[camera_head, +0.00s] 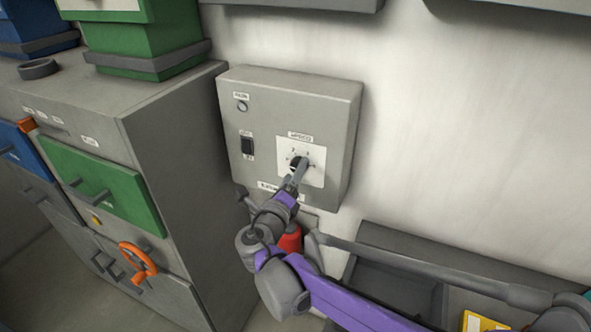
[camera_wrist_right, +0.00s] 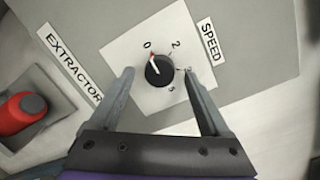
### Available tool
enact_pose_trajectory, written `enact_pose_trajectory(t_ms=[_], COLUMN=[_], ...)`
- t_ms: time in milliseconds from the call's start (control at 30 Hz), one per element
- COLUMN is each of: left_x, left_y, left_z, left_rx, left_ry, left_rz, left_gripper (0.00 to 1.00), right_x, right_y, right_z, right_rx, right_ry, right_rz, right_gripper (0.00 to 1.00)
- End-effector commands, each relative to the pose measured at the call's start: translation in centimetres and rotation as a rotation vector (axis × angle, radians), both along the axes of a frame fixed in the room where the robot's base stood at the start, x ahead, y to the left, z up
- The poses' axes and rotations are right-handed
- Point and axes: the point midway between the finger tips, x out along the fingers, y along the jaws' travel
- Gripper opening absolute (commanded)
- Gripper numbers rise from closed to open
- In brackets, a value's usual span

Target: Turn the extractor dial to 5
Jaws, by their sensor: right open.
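The extractor dial (camera_head: 296,161) is a small black knob on a white plate of the grey wall box (camera_head: 335,112). In the right wrist view the dial (camera_wrist_right: 161,70) has a pointer mark with red near the printed 0. Other numbers run around it; the 2 is legible, the lower ones are hard to read. My right gripper (camera_head: 301,170) is at the dial. In the right wrist view its open fingers (camera_wrist_right: 159,74) stand on either side of the dial, with visible gaps. My left gripper is in neither view.
The box also carries a black switch (camera_head: 247,145) and a round lamp or button (camera_head: 242,106). A red object (camera_head: 290,239) sits below, partly behind my right arm. A grey cabinet (camera_head: 170,110) with an orange handle (camera_head: 137,262) stands left. A dark trough (camera_head: 390,283) is lower right.

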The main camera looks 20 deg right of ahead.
Motion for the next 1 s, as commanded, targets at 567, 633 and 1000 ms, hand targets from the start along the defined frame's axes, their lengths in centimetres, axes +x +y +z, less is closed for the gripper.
enact_pose_trajectory(t_ms=[567,633,1000], left_x=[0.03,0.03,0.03], left_y=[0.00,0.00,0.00], left_z=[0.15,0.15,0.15], left_rx=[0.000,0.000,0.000], left_ry=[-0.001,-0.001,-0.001], left_rz=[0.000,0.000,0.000], left_gripper=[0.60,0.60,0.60], right_x=[1.07,1.07,1.06], right_y=[-0.96,-0.96,-0.96], right_z=[-0.03,-0.03,-0.03], right_rx=[0.001,0.001,0.001], right_ry=[0.001,0.001,0.000], right_rz=[0.001,0.001,0.001], right_gripper=[0.60,0.48,0.00])
